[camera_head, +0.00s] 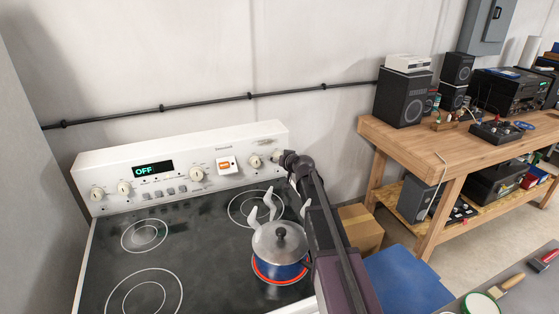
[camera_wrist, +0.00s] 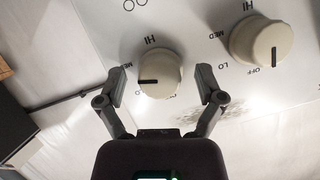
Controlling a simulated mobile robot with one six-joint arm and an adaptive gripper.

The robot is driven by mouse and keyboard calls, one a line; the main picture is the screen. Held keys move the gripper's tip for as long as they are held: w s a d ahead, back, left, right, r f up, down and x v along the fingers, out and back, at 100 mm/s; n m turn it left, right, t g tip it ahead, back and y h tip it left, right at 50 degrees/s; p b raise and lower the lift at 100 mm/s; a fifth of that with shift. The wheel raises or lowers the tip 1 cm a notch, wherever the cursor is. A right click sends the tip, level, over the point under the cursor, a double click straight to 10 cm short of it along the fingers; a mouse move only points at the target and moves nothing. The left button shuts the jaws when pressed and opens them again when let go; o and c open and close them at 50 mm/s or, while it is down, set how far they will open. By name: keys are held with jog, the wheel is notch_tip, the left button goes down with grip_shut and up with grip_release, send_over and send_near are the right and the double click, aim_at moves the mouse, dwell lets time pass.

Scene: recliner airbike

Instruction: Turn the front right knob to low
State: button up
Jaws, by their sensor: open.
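The rightmost stove knob (camera_wrist: 160,72) is cream, with a dark pointer mark facing left in the wrist view, near the MED label side. It is also at the right end of the control panel in the camera_head view (camera_head: 276,156). My gripper (camera_wrist: 161,84) is open, with one finger on each side of this knob. I cannot tell whether the fingers touch it. In the camera_head view my gripper (camera_head: 284,158) is at the panel's right end, partly hiding the knob. A neighbouring knob (camera_wrist: 260,42) has its mark toward OFF.
A blue pot (camera_head: 279,250) with a metal lid stands on the glowing front right burner (camera_head: 258,276), close to my arm. The display (camera_head: 153,169) reads OFF. A workbench (camera_head: 400,141) with speakers stands at the right. The left burners are bare.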

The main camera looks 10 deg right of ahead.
jog(key=c, duration=1.1)
jog(key=shift+c, duration=0.2)
jog(key=shift+n, duration=0.3)
jog(key=n+h, duration=0.2)
jog(key=shift+a+n, duration=0.1)
jog(key=shift+n, duration=0.3)
jog(key=shift+n+t+h+b, duration=0.3)
jog(key=shift+n+t+h, duration=0.1)
jog(key=shift+n+h, duration=0.8)
jog(key=shift+r+n, duration=0.1)
jog(key=shift+n, duration=0.2)
jog(key=o, duration=1.1)
jog(key=shift+w, duration=0.1)
jog(key=shift+o, duration=0.2)
